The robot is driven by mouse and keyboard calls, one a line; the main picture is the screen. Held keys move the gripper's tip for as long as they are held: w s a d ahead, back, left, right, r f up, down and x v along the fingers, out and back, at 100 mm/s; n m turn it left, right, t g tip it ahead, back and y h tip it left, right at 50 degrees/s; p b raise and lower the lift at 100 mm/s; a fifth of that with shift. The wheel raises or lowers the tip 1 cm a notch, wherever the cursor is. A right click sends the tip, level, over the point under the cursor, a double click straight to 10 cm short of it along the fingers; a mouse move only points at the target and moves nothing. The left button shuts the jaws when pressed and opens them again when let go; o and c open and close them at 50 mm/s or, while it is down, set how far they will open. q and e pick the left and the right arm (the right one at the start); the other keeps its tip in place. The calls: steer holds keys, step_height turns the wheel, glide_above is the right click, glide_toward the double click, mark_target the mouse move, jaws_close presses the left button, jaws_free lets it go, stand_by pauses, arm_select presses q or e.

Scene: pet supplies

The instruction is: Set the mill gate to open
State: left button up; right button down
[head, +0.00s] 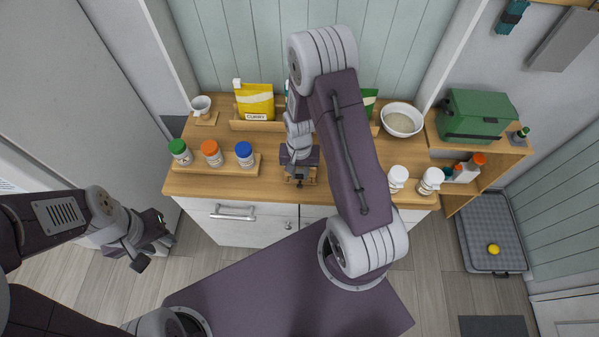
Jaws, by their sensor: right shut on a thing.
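My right gripper (299,180) points down at the front middle of the wooden counter. It is shut on part of the mill (308,178), a small wooden piece of which only the edges show around the fingers. The gate itself is hidden by my gripper and wrist, so its position cannot be told. My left gripper (155,251) is open and empty, out in front of the cabinet's left end and well away from the mill.
Left of the mill, a wooden tray (215,169) holds jars with green, orange and blue lids. Behind stands a yellow packet (256,101) in a wooden rack. White jars (398,177) and a bowl (402,119) are on the right. My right arm covers the counter's middle right.

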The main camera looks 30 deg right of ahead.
stand_by(0.3)
steer(key=shift+s+f, duration=0.1)
steer(key=shift+s, duration=0.05)
steer(key=shift+s+a, duration=0.15)
steer(key=shift+s, duration=0.1)
steer(key=c, duration=1.2)
jaws_free()
steer(key=shift+o, duration=0.2)
steer(key=shift+a, duration=0.1)
steer(key=shift+r, duration=0.2)
